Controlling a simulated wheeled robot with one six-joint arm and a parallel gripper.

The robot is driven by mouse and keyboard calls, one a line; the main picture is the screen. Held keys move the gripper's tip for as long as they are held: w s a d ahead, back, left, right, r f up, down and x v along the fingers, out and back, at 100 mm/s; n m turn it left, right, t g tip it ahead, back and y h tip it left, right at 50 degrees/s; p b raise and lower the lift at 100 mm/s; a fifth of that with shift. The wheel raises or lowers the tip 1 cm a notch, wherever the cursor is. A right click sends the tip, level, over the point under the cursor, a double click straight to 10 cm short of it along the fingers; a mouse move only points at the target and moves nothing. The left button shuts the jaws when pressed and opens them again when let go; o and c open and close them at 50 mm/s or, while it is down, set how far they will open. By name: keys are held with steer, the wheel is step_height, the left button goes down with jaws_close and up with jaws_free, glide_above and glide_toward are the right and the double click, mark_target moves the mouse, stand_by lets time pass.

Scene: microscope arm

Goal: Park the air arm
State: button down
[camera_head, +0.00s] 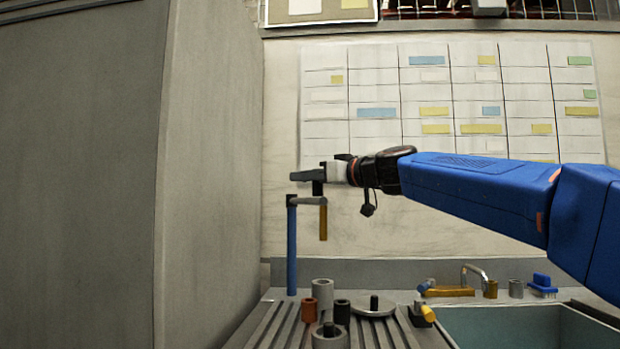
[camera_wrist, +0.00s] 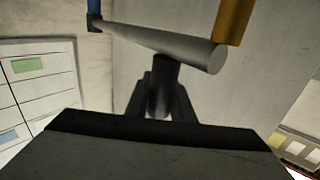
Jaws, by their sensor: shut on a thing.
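The air arm is a short grey bar (camera_head: 309,201) at the top of a blue upright post (camera_head: 291,248). A brass-coloured tube (camera_head: 323,222) hangs from the bar's right end. A dark knob (camera_head: 317,188) stands up from the bar near that end. My gripper (camera_head: 316,176) is above the bar and shut on the knob. In the wrist view the grey bar (camera_wrist: 165,45) runs from the blue post at upper left to the brass tube (camera_wrist: 235,20) at upper right. The knob (camera_wrist: 161,72) is between my fingertips there; its gripped end is partly hidden.
A grey wall panel (camera_head: 210,150) fills the left side, close to the post. Below, a ribbed drainboard (camera_head: 272,325) holds several cylinders and a round disc (camera_head: 373,306). A sink (camera_head: 520,328) with a tap lies at lower right. A wall chart (camera_head: 450,95) is behind.

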steer(key=a, duration=1.1)
steer(key=shift+s+a, duration=0.2)
steer(key=shift+s, duration=0.1)
steer(key=c, duration=1.8)
jaws_free()
steer(key=shift+w, duration=0.1)
steer(key=shift+o, duration=1.3)
steer(key=shift+w+f, duration=0.15)
steer(key=shift+s, duration=0.2)
steer(key=v, duration=1.7)
steer(key=shift+d, duration=0.15)
